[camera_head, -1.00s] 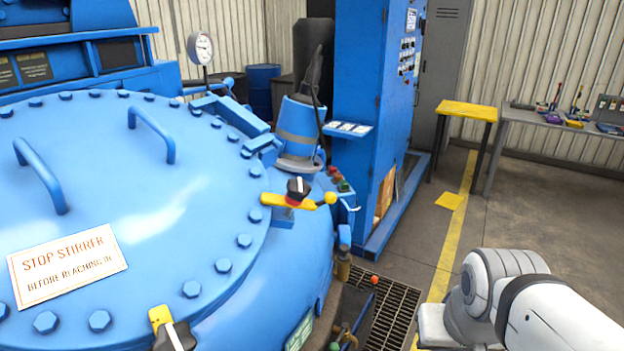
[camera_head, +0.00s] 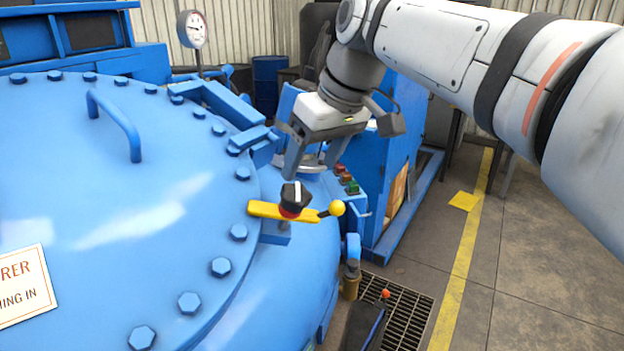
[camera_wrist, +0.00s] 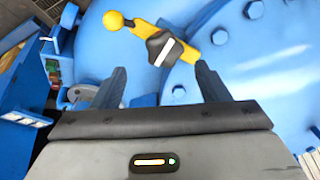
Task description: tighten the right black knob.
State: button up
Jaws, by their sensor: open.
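The right black knob (camera_head: 293,195) has a white line on top and a red ring below it. It sits on a yellow clamp bar (camera_head: 265,210) with a yellow ball end at the edge of the blue furnace lid (camera_head: 150,220). My gripper (camera_head: 312,168) is open and empty, just above and behind the knob in the head view. In the wrist view the knob (camera_wrist: 165,48) shows ahead of the gap between my two fingers (camera_wrist: 162,74), apart from both.
Bolts ring the lid, and a lid handle (camera_head: 115,125) stands up from it. A pressure gauge (camera_head: 193,30) rises behind. Coloured push buttons (camera_head: 347,180) and a blue cabinet (camera_head: 385,150) stand close behind my gripper. A floor grate (camera_head: 405,315) lies at lower right.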

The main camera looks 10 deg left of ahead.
aim_at(296, 190)
jog(key=shift+a, duration=0.35)
jog(key=x, duration=0.7)
jog(key=shift+f, duration=0.2)
